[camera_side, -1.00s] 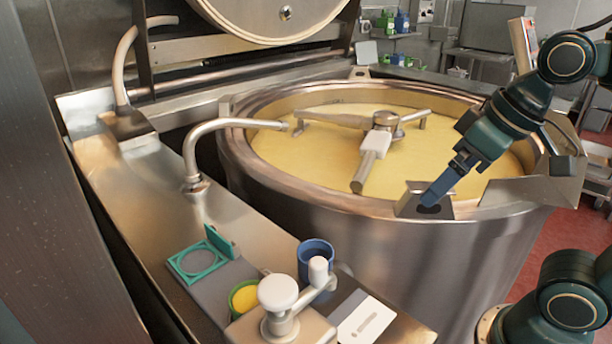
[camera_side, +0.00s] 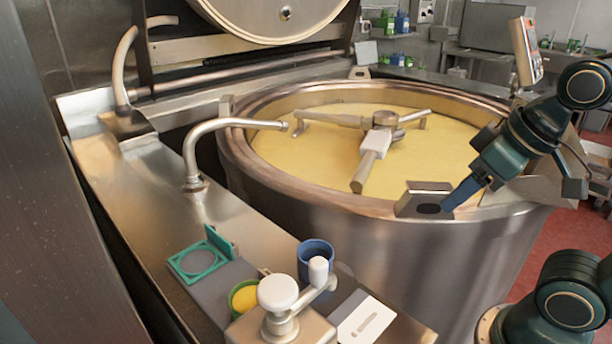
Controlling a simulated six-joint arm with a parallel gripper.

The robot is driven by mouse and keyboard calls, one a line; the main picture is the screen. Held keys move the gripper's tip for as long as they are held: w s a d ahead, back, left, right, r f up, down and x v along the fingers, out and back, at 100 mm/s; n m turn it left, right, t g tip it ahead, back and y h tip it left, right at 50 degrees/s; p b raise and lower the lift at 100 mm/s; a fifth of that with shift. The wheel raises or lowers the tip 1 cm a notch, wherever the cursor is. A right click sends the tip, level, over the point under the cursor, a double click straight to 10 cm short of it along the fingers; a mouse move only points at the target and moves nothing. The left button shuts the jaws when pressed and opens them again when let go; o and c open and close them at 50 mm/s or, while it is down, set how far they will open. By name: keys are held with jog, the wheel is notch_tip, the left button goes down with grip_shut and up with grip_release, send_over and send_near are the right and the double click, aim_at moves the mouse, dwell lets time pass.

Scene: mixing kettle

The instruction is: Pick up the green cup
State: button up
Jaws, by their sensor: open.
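The green cup (camera_side: 234,307) stands on the grey mat at the bottom centre, with yellow contents. The white-knobbed metal fitting in front of it hides part of its lower right side. My gripper (camera_side: 458,196), with blue fingers, is open and empty. It appears by the kettle's front right rim, well to the right of and above the cup in the picture. The exact gap between its fingers is hard to see.
A blue cup (camera_side: 316,253) stands right of the green cup. The metal fitting (camera_side: 282,318) crowds the front. The large kettle (camera_side: 330,220) holds yellow liquid and a stirrer (camera_side: 372,158).

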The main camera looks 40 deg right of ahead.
jog(key=w+a+r+m+g, duration=0.2)
jog(key=w+a+r, duration=0.2)
jog(key=w+a, duration=0.15)
jog(key=m+g, duration=0.4)
send_over(251, 299)
jog(key=s+a, duration=0.2)
jog(key=shift+s+d+f, duration=0.1)
jog(key=shift+d+f, duration=0.05)
jog(key=shift+f, duration=2)
jog(key=shift+d+f, duration=0.1)
jog(key=shift+f, duration=2)
jog(key=shift+d+f, duration=0.15)
jog(key=shift+f, duration=2.45)
